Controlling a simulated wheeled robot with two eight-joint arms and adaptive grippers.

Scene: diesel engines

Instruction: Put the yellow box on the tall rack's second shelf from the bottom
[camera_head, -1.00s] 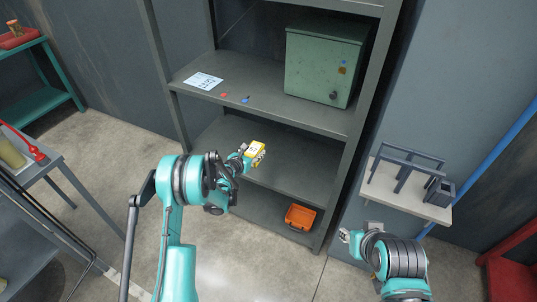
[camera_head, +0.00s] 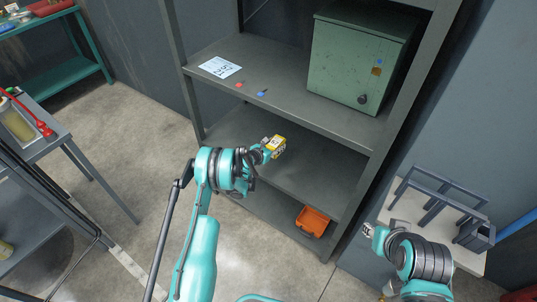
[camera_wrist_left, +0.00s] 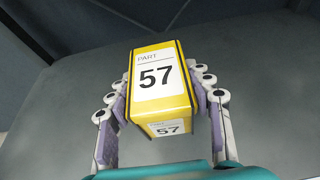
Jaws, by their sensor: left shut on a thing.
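The yellow box (camera_head: 276,146) has a white label reading "PART 57", clear in the left wrist view (camera_wrist_left: 158,75). My left gripper (camera_head: 268,150) is shut on it, with a finger on each side in the left wrist view (camera_wrist_left: 162,105). The tall grey rack (camera_head: 385,145) stands ahead. The box shows in front of or over its second shelf from the bottom (camera_head: 310,175), whose visible part is bare. I cannot tell whether the box touches that shelf. My right gripper (camera_head: 370,233) is at the lower right, apart from the rack; its jaws are too small to read.
A green metal cabinet (camera_head: 358,62) and a paper sheet (camera_head: 220,67) are on the shelf above. An orange bin (camera_head: 312,221) sits on the bottom shelf. A small wall shelf (camera_head: 415,215) with grey frames is near my right arm. A grey table (camera_head: 45,150) stands left.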

